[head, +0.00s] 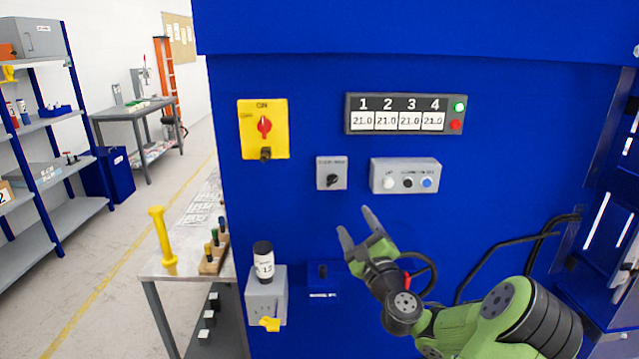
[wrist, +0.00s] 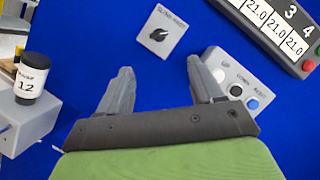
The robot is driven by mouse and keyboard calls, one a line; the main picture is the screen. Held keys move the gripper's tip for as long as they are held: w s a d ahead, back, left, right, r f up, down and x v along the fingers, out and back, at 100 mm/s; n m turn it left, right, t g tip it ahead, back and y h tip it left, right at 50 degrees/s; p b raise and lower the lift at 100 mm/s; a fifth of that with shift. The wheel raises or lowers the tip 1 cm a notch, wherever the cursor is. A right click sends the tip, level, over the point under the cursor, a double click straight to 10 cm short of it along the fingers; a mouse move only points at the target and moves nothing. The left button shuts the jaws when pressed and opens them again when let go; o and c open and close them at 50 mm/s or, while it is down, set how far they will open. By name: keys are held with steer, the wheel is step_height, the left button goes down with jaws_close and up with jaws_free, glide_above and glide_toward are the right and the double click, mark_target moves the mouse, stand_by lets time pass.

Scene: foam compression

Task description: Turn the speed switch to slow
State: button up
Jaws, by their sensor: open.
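The speed switch (head: 332,173) is a small grey plate with a black knob and a lettered label on the front of the blue machine. The label looks like "SLOW/HIGH" in the wrist view, where the switch (wrist: 160,34) lies ahead of the fingers. The knob's pointer sits at an angle; which setting it marks is too small to tell. My gripper (head: 356,224) is open and empty, below and slightly right of the switch, apart from it. Its two fingers also show in the wrist view (wrist: 161,85), pointing up toward the plate.
A grey box with several buttons (head: 405,176) sits right of the switch, close to my right finger in the wrist view. A display (head: 405,114) and a yellow switch plate (head: 264,128) are above. A labelled bottle (head: 263,262) stands on a grey box (head: 266,296) lower left.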

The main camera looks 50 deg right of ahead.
mark_target(333, 183)
steer(key=p+x, duration=0.3)
steer(key=x, duration=1)
steer(key=shift+w+p, duration=0.25)
steer(key=shift+p, duration=0.15)
steer(key=shift+w+d, duration=0.2)
steer(key=shift+c, duration=0.3)
steer(key=c, duration=1)
